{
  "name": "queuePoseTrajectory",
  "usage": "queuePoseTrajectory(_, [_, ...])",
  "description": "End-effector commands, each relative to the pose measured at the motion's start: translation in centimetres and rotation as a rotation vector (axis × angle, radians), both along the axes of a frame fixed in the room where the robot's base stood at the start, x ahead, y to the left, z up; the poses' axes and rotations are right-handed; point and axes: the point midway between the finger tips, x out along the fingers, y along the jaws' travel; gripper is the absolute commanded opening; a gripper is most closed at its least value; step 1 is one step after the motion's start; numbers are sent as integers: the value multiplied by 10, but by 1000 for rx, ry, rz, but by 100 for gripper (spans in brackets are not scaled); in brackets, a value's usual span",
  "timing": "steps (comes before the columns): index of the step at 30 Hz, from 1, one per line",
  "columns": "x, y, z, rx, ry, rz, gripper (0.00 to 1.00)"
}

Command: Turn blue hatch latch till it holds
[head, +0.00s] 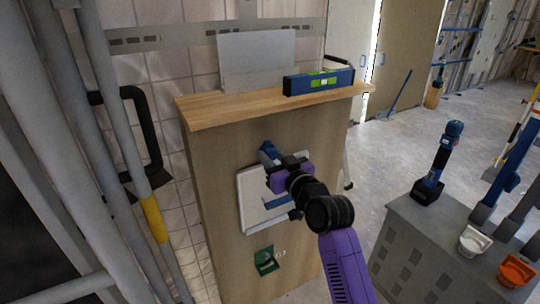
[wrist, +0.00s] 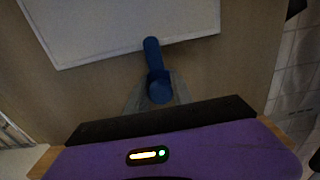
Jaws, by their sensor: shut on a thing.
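The hatch is a pale white panel (head: 248,208) on the front of a wooden cabinet. The blue latch (head: 268,152) sits at the hatch's upper edge, partly hidden by my gripper.
A blue spirit level (head: 318,82) and a grey sheet (head: 257,60) are on the wooden top (head: 240,101). A green fitting (head: 265,260) is below the hatch. Pipes stand at left; a grey cabinet (head: 415,248) with tools is at right. Open floor lies behind it.

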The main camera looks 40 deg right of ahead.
Motion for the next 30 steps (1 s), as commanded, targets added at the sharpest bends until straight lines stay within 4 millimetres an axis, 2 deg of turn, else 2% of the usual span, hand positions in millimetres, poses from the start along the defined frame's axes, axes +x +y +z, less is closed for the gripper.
queuePoseTrajectory(1, [0,1,-3,1,6,1,0])
queuePoseTrajectory(2, [0,1,-3,1,6,1,32])
queuePoseTrajectory(5, [0,0,-2,1,4,1,49])
queuePoseTrajectory(17, [-6,2,-1,1,2,0,49])
queuePoseTrajectory(30, [-66,19,-2,1,3,0,49])
